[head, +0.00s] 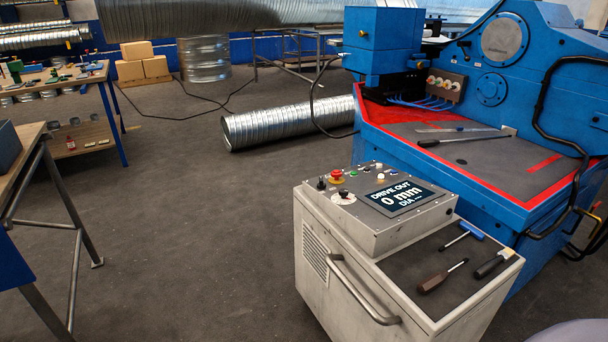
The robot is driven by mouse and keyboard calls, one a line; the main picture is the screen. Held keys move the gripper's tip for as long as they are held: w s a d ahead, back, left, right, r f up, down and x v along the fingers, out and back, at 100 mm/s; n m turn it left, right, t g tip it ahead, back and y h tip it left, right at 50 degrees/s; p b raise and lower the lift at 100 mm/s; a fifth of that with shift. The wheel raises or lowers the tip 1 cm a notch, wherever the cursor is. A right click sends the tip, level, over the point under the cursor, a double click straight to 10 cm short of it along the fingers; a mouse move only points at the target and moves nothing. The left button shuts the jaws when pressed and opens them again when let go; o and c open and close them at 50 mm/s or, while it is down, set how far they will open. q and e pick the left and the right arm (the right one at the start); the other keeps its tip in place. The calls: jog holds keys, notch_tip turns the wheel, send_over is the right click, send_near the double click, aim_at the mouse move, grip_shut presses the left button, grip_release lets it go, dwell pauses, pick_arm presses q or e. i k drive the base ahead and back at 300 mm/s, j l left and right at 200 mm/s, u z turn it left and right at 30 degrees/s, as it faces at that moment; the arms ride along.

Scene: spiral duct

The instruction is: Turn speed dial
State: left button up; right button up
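A grey control console (375,235) stands at the lower right of the head view. On its sloped top is a black knob (343,195) on a round white plate, which looks like a dial; its label is too small to read. A second black knob (321,184) sits to its left. A red mushroom button (337,175) is just behind them. A screen (400,197) to the right reads "DRIVE OUT 0 mm DIA". Neither of my grippers is in view, and nothing touches the console's controls.
A screwdriver (442,277) and other hand tools lie on the console's dark tray. A large blue machine (540,95) stands behind and to the right. A spiral duct (285,124) lies on the floor behind. Workbenches (45,78) are at left. The floor between is clear.

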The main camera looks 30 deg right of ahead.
aim_at(343, 193)
jog(key=i+j+z, duration=0.1)
jog(key=i+z, duration=0.15)
jog(key=i, duration=0.25)
jog(key=i+j+z, duration=0.25)
jog(key=i, duration=0.25)
jog(key=i+j+z, duration=0.1)
jog(key=z, duration=0.35)
jog(key=i+j+z, duration=0.25)
jog(key=z, duration=0.2)
jog(key=i+j+z, duration=0.2)
jog(key=z, duration=0.25)
jog(key=i+j+z, duration=0.1)
jog(key=j+z, duration=0.35)
jog(key=i+j+z, duration=0.1)
jog(key=z, duration=0.35)
jog(key=j+z, duration=0.45)
